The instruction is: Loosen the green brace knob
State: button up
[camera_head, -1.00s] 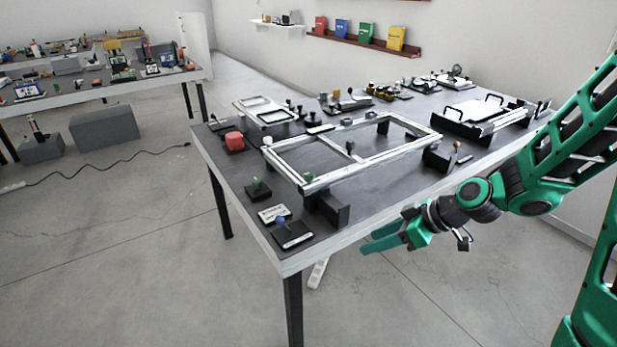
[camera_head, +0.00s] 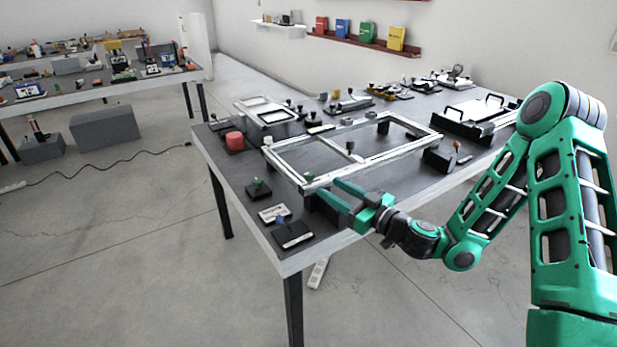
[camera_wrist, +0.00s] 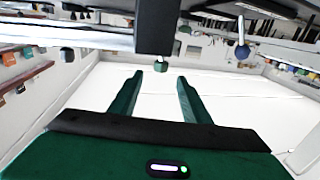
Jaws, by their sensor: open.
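A small green knob (camera_head: 309,177) sits at the near corner of the silver frame (camera_head: 335,175), above a black support block. Another green knob (camera_head: 258,187) stands on a dark base near the table's left edge. My gripper (camera_head: 331,190) is open and empty, its two green fingers pointing left, close to the frame's near corner and apart from the knob. In the wrist view my fingers (camera_wrist: 160,77) are spread, with a small greenish knob (camera_wrist: 164,59) beyond the tips under a black block (camera_wrist: 155,28). I cannot tell which green knob that is.
A blue knob (camera_head: 280,220) on a black base and a white label plate (camera_head: 271,213) lie at the front left. A black block (camera_head: 440,158) stands right of the frame.

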aim_at(313, 178)
jog(key=x, duration=1)
jog(key=shift+s, duration=0.1)
jog(key=c, duration=1)
